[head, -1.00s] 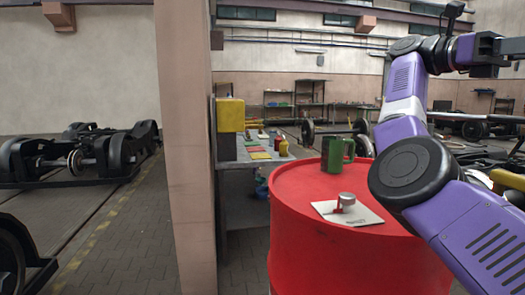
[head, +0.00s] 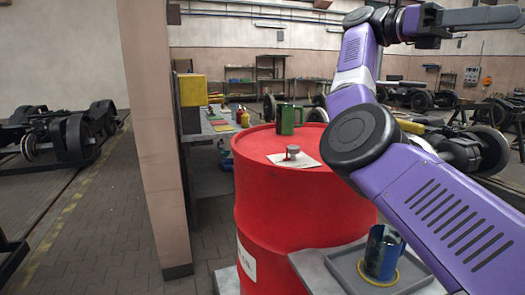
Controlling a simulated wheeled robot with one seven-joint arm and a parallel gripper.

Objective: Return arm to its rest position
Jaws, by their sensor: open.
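My purple and black arm (head: 357,100) rises from the lower right and bends over at the top. My gripper (head: 490,18) is at the upper right, held level and pointing right, high above the drum and tray. Its jaws are open, seen side-on, and nothing shows between them. It touches nothing that I can see.
A red drum (head: 285,208) carries a green mug (head: 288,119) and a white card (head: 278,161) with a small metal piece on it. A grey tray (head: 345,268) at the lower right holds a shiny blue cup (head: 382,250) on a yellow ring. A pillar (head: 155,150) stands left; bare floor (head: 110,225) lies beyond.

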